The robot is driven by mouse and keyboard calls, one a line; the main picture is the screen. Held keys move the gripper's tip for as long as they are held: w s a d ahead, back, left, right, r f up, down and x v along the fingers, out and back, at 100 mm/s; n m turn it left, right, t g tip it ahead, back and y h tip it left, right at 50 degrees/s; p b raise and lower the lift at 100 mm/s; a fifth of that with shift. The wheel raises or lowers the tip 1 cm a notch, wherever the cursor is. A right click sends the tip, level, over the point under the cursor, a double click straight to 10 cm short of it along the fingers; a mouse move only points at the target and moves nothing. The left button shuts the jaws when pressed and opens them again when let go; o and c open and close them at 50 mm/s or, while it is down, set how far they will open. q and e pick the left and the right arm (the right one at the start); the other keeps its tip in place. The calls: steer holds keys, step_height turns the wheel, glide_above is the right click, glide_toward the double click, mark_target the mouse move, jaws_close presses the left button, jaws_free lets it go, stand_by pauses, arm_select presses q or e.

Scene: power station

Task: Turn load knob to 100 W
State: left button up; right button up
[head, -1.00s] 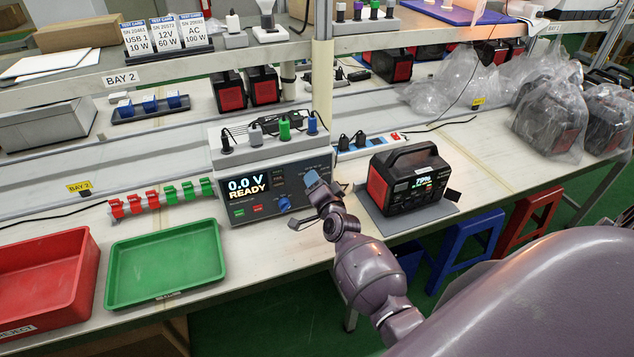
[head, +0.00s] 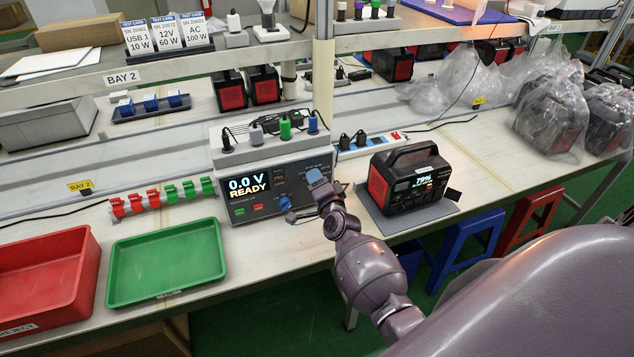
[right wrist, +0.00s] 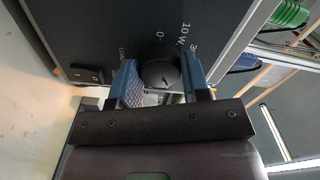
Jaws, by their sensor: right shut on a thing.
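The load tester (head: 270,165) is a grey box on the bench, its screen reading "0.0 V READY". The black load knob (right wrist: 160,70) is on its dark front panel in the right wrist view, with the marks "0" and "10 W" beside it and a further mark partly covered. My right gripper (right wrist: 161,88) is shut on the knob, one blue finger on each side. In the head view the right gripper (head: 300,193) is at the right part of the panel and hides the knob. The knob's exact pointer direction is unclear. My left gripper is out of view.
A black rocker switch (right wrist: 85,73) is left of the knob. A power station (head: 408,180) showing "79%" stands on a grey mat to the right. A green tray (head: 165,262) and a red bin (head: 45,280) are at the left. Cables plug in on top of the tester.

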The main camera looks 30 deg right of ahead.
steer(key=o, duration=0.9)
steer(key=shift+s, duration=0.15)
steer(key=v, duration=1)
steer(key=shift+s+a, duration=0.15)
steer(key=shift+s, duration=0.1)
steer(key=s+a+f+n+g+y, duration=0.1)
steer(key=s+a+f+n+g, duration=0.1)
steer(key=s+n, duration=0.4)
steer(key=s+a+f+n+g+y, duration=0.1)
steer(key=s+a+f+n+g, duration=0.1)
steer(key=s+n, duration=0.4)
steer(key=s+a+f+n+g+y, duration=0.1)
steer(key=s+a+f+n+g, duration=0.1)
steer(key=s+f+n, duration=0.3)
steer(key=shift+s+a+n+y, duration=0.4)
steer(key=shift+s+a, duration=0.4)
steer(key=shift+s, duration=0.2)
